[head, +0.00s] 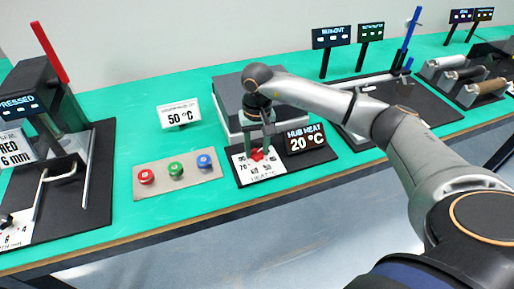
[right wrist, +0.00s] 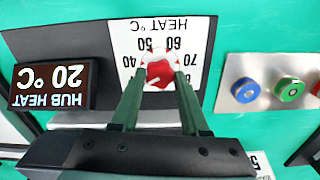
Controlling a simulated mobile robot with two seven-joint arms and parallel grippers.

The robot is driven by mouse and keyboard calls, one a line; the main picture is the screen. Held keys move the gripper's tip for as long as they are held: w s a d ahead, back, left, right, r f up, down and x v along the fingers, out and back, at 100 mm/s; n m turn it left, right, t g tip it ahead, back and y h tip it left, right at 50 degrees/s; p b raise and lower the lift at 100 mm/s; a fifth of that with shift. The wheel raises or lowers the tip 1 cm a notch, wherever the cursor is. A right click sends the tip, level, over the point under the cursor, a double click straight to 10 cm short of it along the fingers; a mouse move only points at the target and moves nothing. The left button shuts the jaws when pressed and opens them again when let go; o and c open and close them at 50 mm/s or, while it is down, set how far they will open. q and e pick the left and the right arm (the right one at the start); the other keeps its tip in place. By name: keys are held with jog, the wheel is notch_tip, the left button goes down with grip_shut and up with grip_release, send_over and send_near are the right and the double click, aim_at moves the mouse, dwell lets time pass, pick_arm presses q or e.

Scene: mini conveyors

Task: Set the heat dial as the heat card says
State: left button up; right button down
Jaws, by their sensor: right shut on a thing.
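The heat card (head: 179,115) is white and reads 50 °C; it stands on the green table left of the heater. A corner of it shows in the right wrist view (right wrist: 263,164). The heat dial (right wrist: 160,72) is red and white, on a white scale plate (right wrist: 195,35) with marks including 40, 50, 60 and 70. My right gripper (head: 257,150) comes down from above, shut on the dial, one finger at each side. The dial's exact pointer setting is hard to tell. The hub heat display (head: 305,138) reads 20 °C. My left gripper is not in view.
A panel with red, green and blue buttons (head: 178,184) lies left of the dial. A grey box-shaped unit (head: 228,98) stands behind it. Black stations with posts and signs stand at left and right. Green table is free around the card.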

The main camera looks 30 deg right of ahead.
jog(key=m+b, duration=0.1)
jog(key=m, duration=0.8)
jog(key=shift+m, duration=0.3)
jog(key=m, duration=0.5)
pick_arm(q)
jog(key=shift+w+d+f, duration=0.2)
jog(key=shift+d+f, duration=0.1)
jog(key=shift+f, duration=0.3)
pick_arm(e)
jog(key=shift+m, duration=2.1)
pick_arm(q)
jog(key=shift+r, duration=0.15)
pick_arm(e)
jog(key=shift+c, duration=2)
grip_release()
jog(key=shift+r, duration=0.1)
